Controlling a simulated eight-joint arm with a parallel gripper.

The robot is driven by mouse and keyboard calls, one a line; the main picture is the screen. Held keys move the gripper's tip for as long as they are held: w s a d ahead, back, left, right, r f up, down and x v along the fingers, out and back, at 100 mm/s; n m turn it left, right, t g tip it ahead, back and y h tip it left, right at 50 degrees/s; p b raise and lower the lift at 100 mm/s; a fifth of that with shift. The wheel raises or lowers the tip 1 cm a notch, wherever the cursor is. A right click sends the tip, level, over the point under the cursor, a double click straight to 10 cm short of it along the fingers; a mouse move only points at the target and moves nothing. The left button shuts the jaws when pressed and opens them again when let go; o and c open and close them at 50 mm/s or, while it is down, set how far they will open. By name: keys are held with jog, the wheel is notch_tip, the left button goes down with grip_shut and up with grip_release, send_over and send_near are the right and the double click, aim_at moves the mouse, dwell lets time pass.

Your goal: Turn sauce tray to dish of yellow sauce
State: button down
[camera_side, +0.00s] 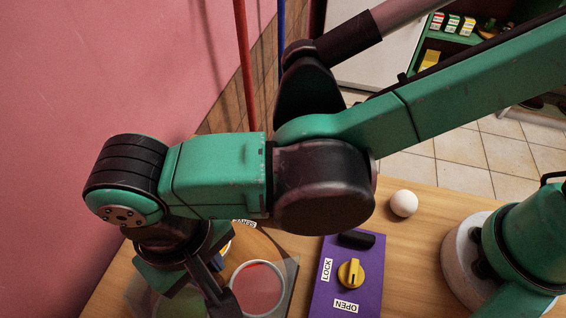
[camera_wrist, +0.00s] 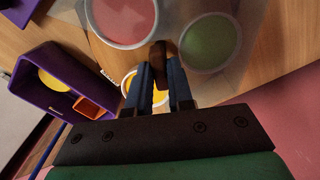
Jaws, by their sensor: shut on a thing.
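The sauce tray (camera_side: 283,302) is a flat greyish plate on the wooden table, partly hidden by my arm. Its dish of red sauce (camera_side: 259,288) shows at right, its dish of green sauce (camera_side: 181,303) lies under my gripper. In the wrist view, the red dish (camera_wrist: 125,18) and green dish (camera_wrist: 208,43) are at the top. The dish of yellow sauce (camera_wrist: 130,84) is partly hidden behind my left finger. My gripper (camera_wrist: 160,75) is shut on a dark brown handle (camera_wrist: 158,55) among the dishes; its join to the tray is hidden.
A purple box (camera_side: 330,285) with a yellow knob (camera_side: 351,273) and LOCK and OPEN labels stands right of the tray. A white ball (camera_side: 403,203) lies behind it. A purple open shelf (camera_wrist: 42,92) is left in the wrist view. A pink wall (camera_side: 80,70) is close at left.

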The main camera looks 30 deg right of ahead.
jog(key=shift+m, duration=0.3)
jog(key=m, duration=0.2)
jog(key=shift+m, duration=2.1)
jog(key=c, duration=0.8)
grip_release()
